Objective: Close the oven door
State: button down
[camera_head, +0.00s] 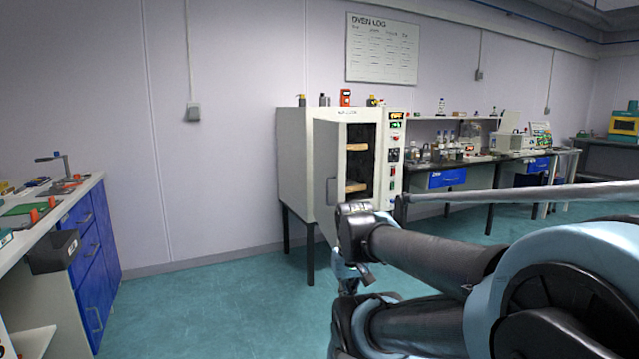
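The oven (294,158) is a light grey cabinet on dark legs against the back wall. Its door (326,165) stands open, swung out towards me on the left side of the opening. A handle (329,190) shows on the door. Inside the dark chamber are two wooden-looking shelves or pieces (357,146). A control panel (394,150) with lit displays runs down the right side. My gripper (352,283) is low in front of the oven, partly hidden by my own arm. It appears apart from the door. Its fingers are too small and covered to read.
A bench with blue drawers (88,250) stands at the left. Another bench with blue drawers (447,178) and bottles is right of the oven. Small items (346,97) stand on the oven top. The green floor (210,300) between left bench and oven is clear.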

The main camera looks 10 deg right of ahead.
aim_at(329, 136)
jog(key=i, duration=0.85)
jog(key=z, duration=0.05)
